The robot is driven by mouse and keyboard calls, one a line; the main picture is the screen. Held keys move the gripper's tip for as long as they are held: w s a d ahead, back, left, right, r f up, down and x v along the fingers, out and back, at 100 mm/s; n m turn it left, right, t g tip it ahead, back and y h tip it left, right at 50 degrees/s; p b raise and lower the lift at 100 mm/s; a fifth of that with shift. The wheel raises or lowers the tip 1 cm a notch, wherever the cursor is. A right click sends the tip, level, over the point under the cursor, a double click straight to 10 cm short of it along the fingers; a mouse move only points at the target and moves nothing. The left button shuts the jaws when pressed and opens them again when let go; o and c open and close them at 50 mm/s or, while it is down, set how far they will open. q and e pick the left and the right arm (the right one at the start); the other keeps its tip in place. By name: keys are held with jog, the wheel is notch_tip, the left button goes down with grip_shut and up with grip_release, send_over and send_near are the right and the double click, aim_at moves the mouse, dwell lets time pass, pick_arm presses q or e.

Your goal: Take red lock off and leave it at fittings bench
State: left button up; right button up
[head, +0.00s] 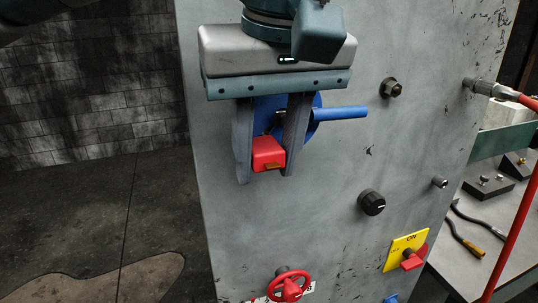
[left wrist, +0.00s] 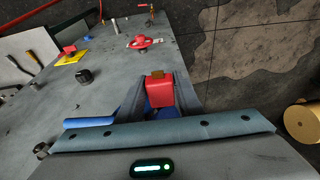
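The red lock (head: 268,153) is a small red block with a brass-coloured lower end, in front of the blue disc (head: 318,104) with its blue handle (head: 340,113) on the grey panel. My left gripper (head: 266,165) has one finger on each side of the lock, and both fingers appear to touch it. The lock also shows between the fingers in the left wrist view (left wrist: 159,93). The shackle is mostly hidden by the fingers, so I cannot tell how it sits on the blue part. A bench (head: 490,232) stands at the right. My right gripper is not in view.
The grey panel (head: 335,205) carries a black knob (head: 371,202), a red handwheel (head: 289,285), a red switch on a yellow plate (head: 407,250) and protruding bolts. A red bar (head: 512,215) crosses before the bench, where tools and dark blocks (head: 488,190) lie. Open floor is at left.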

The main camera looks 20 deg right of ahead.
pick_arm(q)
jog(key=c, duration=0.8)
jog(key=shift+s, duration=0.65)
jog(key=shift+s+b, duration=0.65)
jog(key=shift+s, duration=1)
jog(key=shift+s, duration=0.15)
